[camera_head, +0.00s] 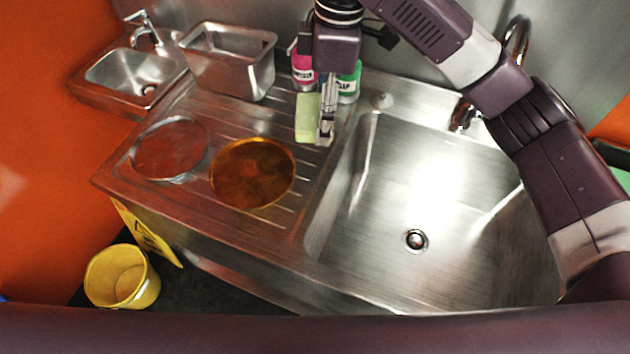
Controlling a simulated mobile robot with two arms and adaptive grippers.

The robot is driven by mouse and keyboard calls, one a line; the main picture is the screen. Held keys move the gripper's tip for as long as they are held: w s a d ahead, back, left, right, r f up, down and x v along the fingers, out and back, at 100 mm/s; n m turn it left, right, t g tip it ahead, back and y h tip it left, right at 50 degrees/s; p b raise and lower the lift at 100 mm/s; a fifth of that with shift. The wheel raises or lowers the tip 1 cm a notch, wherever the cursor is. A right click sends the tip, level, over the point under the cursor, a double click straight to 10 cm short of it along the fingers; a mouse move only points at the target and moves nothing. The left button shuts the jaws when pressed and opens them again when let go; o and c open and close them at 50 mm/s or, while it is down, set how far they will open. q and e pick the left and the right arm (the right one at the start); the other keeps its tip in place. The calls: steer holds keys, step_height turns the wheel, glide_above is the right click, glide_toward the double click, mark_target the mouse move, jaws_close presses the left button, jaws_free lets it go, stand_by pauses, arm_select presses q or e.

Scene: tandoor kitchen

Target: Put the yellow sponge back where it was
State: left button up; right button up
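The yellow sponge (307,118) looks pale yellow-green and stands upright at the back of the drainboard, in front of the bottles. My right gripper (325,130) reaches down from above, with its visible finger parts directly at the sponge's right side. The other finger may be hidden, so I cannot tell whether the gripper grips the sponge or is only beside it. I also cannot tell whether the sponge rests on the drainboard or hangs just above it. My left gripper is not in view.
A pink bottle (302,70) and a green soap bottle (349,82) stand behind the sponge. A steel bin (230,80), a reddish disc (170,148) and an amber disc (252,173) are on the drainboard's left. The sink basin (400,200) is empty. A yellow bucket (122,277) stands below.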

steer(key=p, duration=0.3)
glide_above(319, 185)
steer(key=f, duration=1.5)
steer(key=shift+d+f, duration=0.1)
steer(key=shift+d, duration=0.1)
step_height(319, 185, down, 4)
steer(key=shift+s+r, duration=0.1)
steer(key=shift+f, duration=0.45)
steer(key=shift+f, duration=0.35)
steer(key=o, duration=1)
steer(key=shift+d+r+b, duration=0.15)
steer(key=shift+r+b, duration=0.15)
steer(key=shift+r, duration=1.85)
steer(key=shift+d+r+b, duration=0.2)
steer(key=shift+r+b, duration=0.15)
steer(key=shift+r, duration=1.75)
steer(key=shift+d+r+b, duration=0.15)
steer(key=shift+r+b, duration=0.15)
steer(key=shift+r, duration=1.85)
